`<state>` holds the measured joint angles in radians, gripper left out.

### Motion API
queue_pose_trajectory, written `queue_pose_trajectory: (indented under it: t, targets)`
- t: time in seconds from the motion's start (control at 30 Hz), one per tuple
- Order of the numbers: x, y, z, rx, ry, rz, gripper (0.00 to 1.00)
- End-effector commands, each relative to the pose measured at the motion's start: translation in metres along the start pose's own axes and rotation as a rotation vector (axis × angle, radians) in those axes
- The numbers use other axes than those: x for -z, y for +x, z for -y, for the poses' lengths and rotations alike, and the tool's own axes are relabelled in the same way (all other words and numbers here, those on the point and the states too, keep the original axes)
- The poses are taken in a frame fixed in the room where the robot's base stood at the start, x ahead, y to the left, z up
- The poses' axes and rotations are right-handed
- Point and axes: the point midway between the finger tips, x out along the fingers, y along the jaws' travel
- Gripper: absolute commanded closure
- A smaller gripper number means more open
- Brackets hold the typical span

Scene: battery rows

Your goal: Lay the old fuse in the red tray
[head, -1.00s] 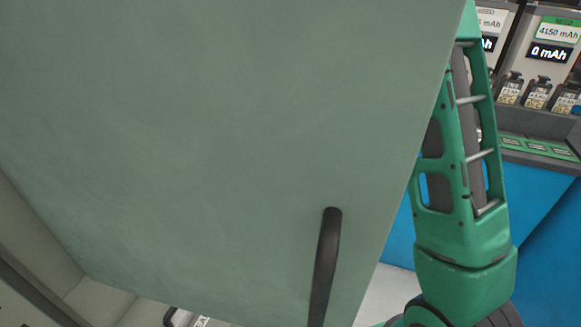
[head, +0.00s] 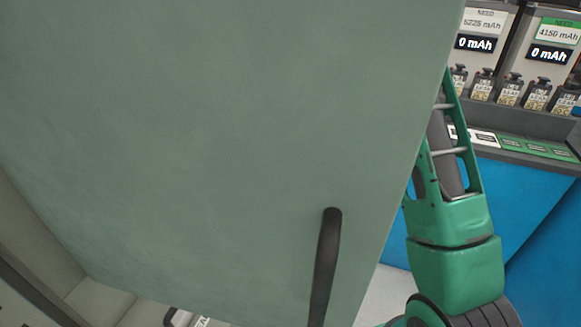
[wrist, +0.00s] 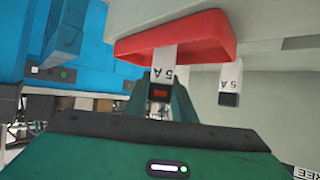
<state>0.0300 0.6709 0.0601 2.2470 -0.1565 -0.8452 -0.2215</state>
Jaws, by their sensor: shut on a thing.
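In the wrist view, my gripper (wrist: 162,95) is shut on a white fuse marked 5 A (wrist: 165,65). The fuse's dark end with a red patch shows between the fingers. Its white end overlaps the near edge of the red tray (wrist: 205,35) in the picture; I cannot tell whether it touches the tray. A second white 5 A fuse (wrist: 230,78) with a black end is to the right of the tray, apart from my gripper. The head view hides my gripper and the tray behind a door.
A large grey-green door (head: 220,120) with a black handle (head: 325,265) fills most of the head view. My green arm passes behind its right edge. Battery displays (head: 550,53) and a blue cabinet front (head: 530,190) are at the right. Blue units (wrist: 65,35) show in the wrist view.

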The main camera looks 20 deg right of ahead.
Motion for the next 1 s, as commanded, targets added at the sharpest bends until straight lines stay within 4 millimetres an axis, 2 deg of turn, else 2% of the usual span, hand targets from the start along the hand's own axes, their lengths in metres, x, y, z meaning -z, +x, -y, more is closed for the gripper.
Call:
queue_pose_trajectory:
  t: [0.2,0.23,0.3,0.67,0.77,1.0]
  targets:
    - [-0.001,0.001,0.0,0.0,0.0,0.0,1.0]
    - [-0.001,0.001,0.0,0.0,0.0,0.0,0.72]
    - [-0.001,0.001,0.0,0.0,0.0,0.0,0.58]
    - [0.001,-0.002,0.001,0.001,-0.001,0.001,0.58]
    - [0.001,-0.011,0.001,0.0,-0.001,0.0,0.58]
    - [0.001,-0.057,0.001,0.001,-0.001,0.0,0.58]
